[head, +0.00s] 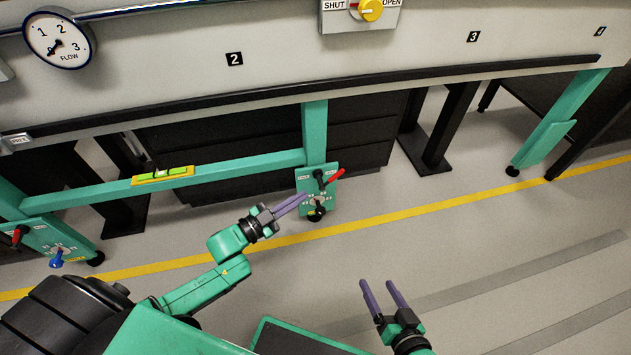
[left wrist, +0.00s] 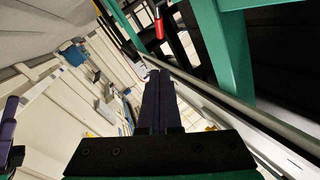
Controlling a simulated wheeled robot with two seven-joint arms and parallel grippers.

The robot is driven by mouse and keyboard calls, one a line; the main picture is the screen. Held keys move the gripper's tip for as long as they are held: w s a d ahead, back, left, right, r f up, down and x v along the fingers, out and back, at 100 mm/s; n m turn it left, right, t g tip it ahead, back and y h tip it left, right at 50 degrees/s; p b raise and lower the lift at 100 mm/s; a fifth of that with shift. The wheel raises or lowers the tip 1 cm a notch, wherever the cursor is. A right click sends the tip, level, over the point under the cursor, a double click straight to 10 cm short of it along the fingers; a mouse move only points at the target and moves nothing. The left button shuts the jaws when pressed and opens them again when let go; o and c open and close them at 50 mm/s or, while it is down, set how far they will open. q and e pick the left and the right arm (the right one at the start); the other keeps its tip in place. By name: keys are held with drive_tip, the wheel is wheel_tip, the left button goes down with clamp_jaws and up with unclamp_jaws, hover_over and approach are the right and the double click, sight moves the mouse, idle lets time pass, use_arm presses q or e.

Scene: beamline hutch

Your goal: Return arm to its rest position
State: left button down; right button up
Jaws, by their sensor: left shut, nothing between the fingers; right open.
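My left gripper (head: 302,198) is shut with its purple fingers together and nothing between them. In the head view its tips appear at the left edge of a teal panel (head: 301,181); I cannot tell whether they touch it. The closed fingers also show in the left wrist view (left wrist: 159,78), pointing away from the camera. My left arm reaches up from the lower left with its elbow bent. My right gripper (head: 378,286) is open and empty over the floor at lower centre right, its two purple fingers apart.
A red handle (left wrist: 158,27) shows in the left wrist view. A teal rail (head: 232,168) holds a level (head: 163,175). Floor is clear at right.

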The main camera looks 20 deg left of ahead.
use_arm(q)
drive_tip(key=s+d+f+n+g+y, duration=0.45)
drive_tip(key=s+d+n, duration=0.55)
drive_tip(key=s+d, duration=0.35)
drive_tip(key=s+a+r+g+y+p, duration=0.1)
drive_tip(key=s+a+g+y+p, duration=0.2)
drive_tip(key=s+a+p, duration=0.7)
drive_tip(key=s+a+r+g+y+p, duration=0.2)
drive_tip(key=s+a+g+p, duration=0.4)
drive_tip(key=p, duration=2.1)
drive_tip(key=s+a+y, duration=0.1)
drive_tip(key=s+a, duration=0.3)
drive_tip(key=s, duration=0.2)
drive_tip(key=shift+s+a+r+m+g+p, duration=0.15)
drive_tip(key=shift+s+r+m+g+p, duration=0.15)
drive_tip(key=shift+m+g, duration=0.1)
use_arm(e)
drive_tip(key=s+d+r+g+h, duration=0.2)
drive_tip(key=s+d+g, duration=0.3)
drive_tip(key=s+d, duration=0.5)
drive_tip(key=s+d+r+g+h, duration=0.3)
drive_tip(key=s+d+g+h, duration=0.1)
drive_tip(key=s+d, duration=0.5)
drive_tip(key=s+g, duration=0.1)
drive_tip(key=s, duration=0.1)
drive_tip(key=shift+s+d+h, duration=0.4)
